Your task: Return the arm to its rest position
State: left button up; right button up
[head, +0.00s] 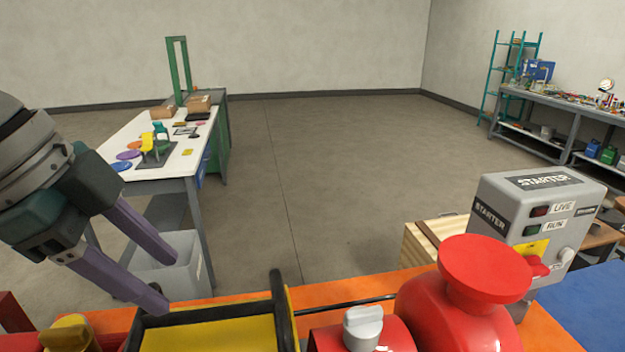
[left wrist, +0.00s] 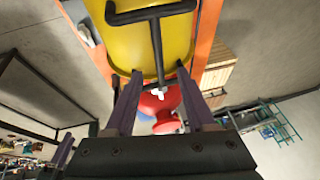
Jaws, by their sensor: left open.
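My left gripper (head: 168,280) is at the left of the head view, with its two purple fingers spread apart and nothing between them. It hangs over the near left part of the skid, close to a yellow guard with a black frame and handle (head: 215,332). In the left wrist view my open fingers (left wrist: 160,74) point toward the yellow body (left wrist: 150,45) and its black handle bar. I cannot tell the exact gap between them. My right gripper is not in view.
The orange skid bears a red pump (head: 455,310), a grey knob (head: 362,327) and a grey starter box (head: 535,215) at the right. The middle floor (head: 320,180) is clear.

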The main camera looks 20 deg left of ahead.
pick_arm(q)
jog(key=s+d+f+n+h, duration=0.15)
jog(key=s+d+f, duration=0.25)
jog(key=d, duration=0.6)
jog(key=s+a+f+n+y, duration=0.3)
jog(key=s+a+n+y, duration=0.1)
jog(key=s+n, duration=0.5)
notch_tip(320, 180, up, 19)
jog(key=p, duration=1.9)
jog(key=shift+g, duration=0.3)
jog(key=shift+w+a, duration=0.1)
